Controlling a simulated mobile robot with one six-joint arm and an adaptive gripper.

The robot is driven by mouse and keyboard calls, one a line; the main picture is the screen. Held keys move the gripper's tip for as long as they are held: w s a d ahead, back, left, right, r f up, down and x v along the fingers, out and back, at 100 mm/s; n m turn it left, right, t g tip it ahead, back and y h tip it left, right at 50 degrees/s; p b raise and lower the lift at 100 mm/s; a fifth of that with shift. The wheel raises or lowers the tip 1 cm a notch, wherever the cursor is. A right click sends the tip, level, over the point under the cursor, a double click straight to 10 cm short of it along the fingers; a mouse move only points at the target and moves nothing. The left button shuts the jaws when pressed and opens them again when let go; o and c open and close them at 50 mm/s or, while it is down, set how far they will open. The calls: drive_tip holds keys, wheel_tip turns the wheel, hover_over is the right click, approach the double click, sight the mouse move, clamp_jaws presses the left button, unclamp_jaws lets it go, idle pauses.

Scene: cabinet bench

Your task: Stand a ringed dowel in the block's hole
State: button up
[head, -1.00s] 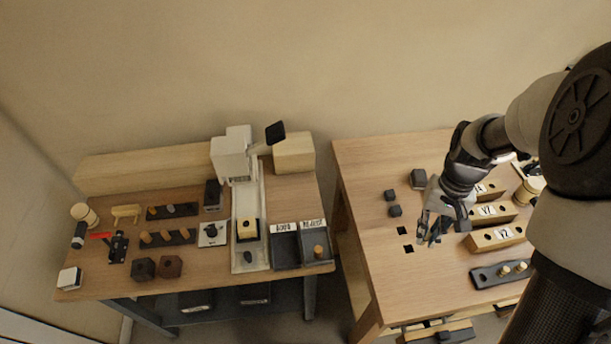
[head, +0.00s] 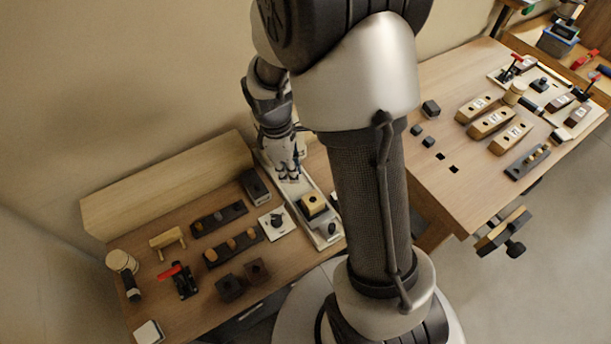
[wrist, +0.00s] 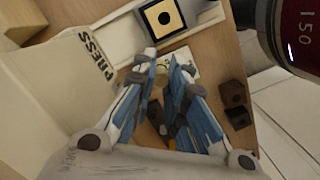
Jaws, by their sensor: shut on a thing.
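My gripper (head: 288,174) is over the left bench, beside the white press. In the wrist view its blue-and-grey fingers (wrist: 164,66) are shut on a small pale round-ended piece (wrist: 160,74), which looks like a dowel seen end-on; no ring can be made out. A pale wood block (head: 312,203) with a dark hole in its top sits in a dark holder on the press's white track; it also shows in the wrist view (wrist: 163,17). Two dark blocks with holes (head: 230,288) (head: 257,271) stand near the front edge. I cannot tell which block the task means.
The right bench (head: 450,193) bears labelled wooden blocks (head: 491,124) and another rack (head: 514,174). My arm hides the bench's right end.

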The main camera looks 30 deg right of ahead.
drive_tip(key=s+d+f+n+b, duration=0.1)
drive_tip(key=f+n+b, duration=0.1)
drive_tip(key=n, duration=0.1)
drive_tip(key=s+d+f+n+b, duration=0.1)
drive_tip(key=d+f+n+b, duration=0.1)
drive_tip(key=n, duration=0.1)
drive_tip(key=s+d+f+n+t+b, duration=0.1)
drive_tip(key=f+n+b, duration=0.1)
drive_tip(key=n, duration=0.2)
drive_tip(key=shift+s+d+f, duration=0.2)
drive_tip(key=shift+d+f, duration=0.1)
drive_tip(key=shift+f, duration=0.6)
idle(1.3)
drive_tip(key=shift+f, duration=1.05)
idle(1.5)
drive_tip(key=o, duration=0.7)
drive_tip(key=shift+o, duration=1.1)
